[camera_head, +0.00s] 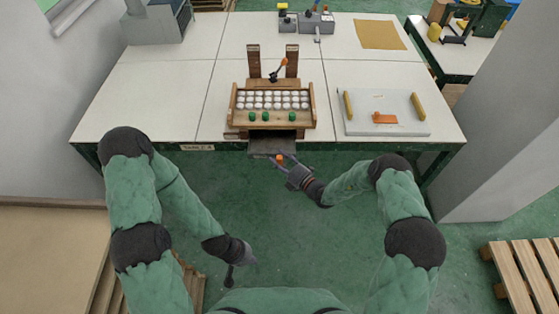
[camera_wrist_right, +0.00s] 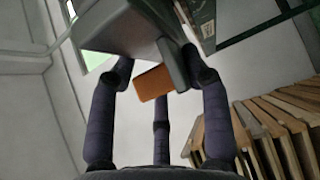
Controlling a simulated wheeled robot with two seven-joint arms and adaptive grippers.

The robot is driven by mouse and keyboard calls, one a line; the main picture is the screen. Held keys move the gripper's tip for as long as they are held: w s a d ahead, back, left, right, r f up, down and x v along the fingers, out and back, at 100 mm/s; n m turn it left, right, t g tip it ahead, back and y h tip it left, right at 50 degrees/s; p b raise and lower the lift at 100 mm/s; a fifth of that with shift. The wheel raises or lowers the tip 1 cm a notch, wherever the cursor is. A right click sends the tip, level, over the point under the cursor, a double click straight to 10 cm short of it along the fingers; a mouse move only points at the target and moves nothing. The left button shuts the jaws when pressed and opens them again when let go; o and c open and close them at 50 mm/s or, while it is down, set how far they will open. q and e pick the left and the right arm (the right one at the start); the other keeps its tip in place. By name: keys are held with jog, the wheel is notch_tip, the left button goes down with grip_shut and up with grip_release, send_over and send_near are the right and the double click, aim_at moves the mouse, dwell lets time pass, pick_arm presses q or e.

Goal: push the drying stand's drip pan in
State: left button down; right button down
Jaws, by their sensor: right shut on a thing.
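The drying stand (camera_head: 315,112) is a wooden rack near the front edge of the table, bearing rows of white pieces and a few green ones. Its dark drip pan (camera_head: 268,146) sticks out below it, past the table's front edge. My right gripper (camera_head: 282,160) is at the pan's front, shut on the pan's orange handle (camera_head: 279,157). In the right wrist view the fingers stand around the orange handle (camera_wrist_right: 155,82), beneath the grey pan (camera_wrist_right: 112,30). My left gripper (camera_head: 229,277) hangs low over the floor, away from the stand; its fingers are too small to read.
A pale board (camera_head: 383,106) with two yellow bars and an orange block lies right of the stand. A wooden frame with an orange-tipped tool (camera_head: 278,68) stands behind it. A pallet (camera_head: 520,275) lies on the floor at right.

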aim_at(279, 147)
jog(key=w+b, duration=0.3)
jog(key=w, duration=0.4)
jog(key=shift+w+b, duration=0.15)
jog(key=shift+b, duration=0.25)
jog(key=shift+w+r, duration=0.15)
jog(key=shift+w, duration=0.35)
jog(key=shift+r, duration=0.1)
jog(key=c, duration=0.8)
grip_release()
jog(key=shift+s, duration=0.1)
jog(key=shift+s+d, duration=0.2)
jog(key=shift+d, duration=0.05)
jog(key=v, duration=1.1)
jog(key=shift+s+d, duration=0.1)
